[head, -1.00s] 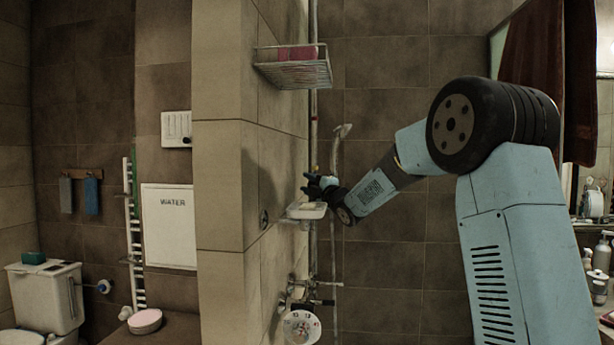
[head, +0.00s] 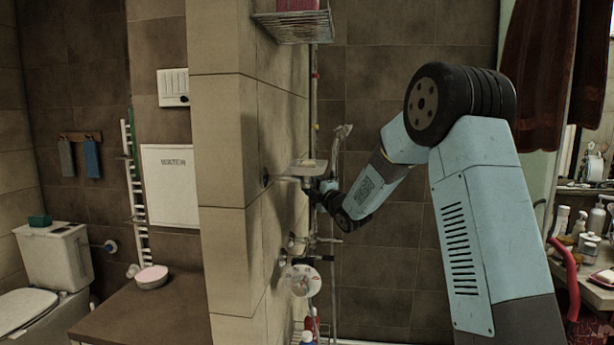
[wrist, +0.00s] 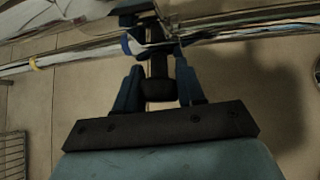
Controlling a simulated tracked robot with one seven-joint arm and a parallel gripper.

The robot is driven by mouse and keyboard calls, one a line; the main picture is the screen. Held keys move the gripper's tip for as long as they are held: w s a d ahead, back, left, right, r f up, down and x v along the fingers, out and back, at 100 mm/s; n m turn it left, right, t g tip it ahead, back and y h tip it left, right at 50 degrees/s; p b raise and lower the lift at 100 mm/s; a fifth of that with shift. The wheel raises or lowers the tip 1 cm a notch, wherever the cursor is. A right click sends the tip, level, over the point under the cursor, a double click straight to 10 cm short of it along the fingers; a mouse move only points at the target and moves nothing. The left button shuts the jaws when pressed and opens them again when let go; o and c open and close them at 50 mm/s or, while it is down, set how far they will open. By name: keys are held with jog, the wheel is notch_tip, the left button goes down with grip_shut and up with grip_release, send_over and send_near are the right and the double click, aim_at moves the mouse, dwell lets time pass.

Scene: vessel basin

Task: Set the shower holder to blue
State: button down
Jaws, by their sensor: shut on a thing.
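The shower rail (head: 315,100) runs upright along the tiled wall, with a red band (head: 315,75) high up and a yellow band (head: 316,127) lower. The pale shower head (head: 343,132) sits above my gripper (head: 319,192). In the wrist view my gripper (wrist: 158,76) is shut on the dark grip of the shower holder (wrist: 158,88), one finger on each side. The chrome rail crosses behind it. A blue band (wrist: 126,44) shows just left of the grip, beside the holder's body; the yellow band (wrist: 34,63) is further left. The holder is mostly hidden in the head view.
A soap dish (head: 308,167) juts from the wall close to my gripper. The mixer with a round dial (head: 301,281) is below. A wire shelf (head: 293,26) hangs above. Bottles (head: 308,336) stand at the bottom. The wall right of the rail is clear.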

jog(key=shift+a+f, duration=0.1)
jog(key=shift+f, duration=0.15)
jog(key=c, duration=0.8)
grip_release()
jog(key=shift+r, duration=0.1)
jog(key=v, duration=1.4)
jog(key=shift+s, duration=0.1)
jog(key=shift+r, duration=0.1)
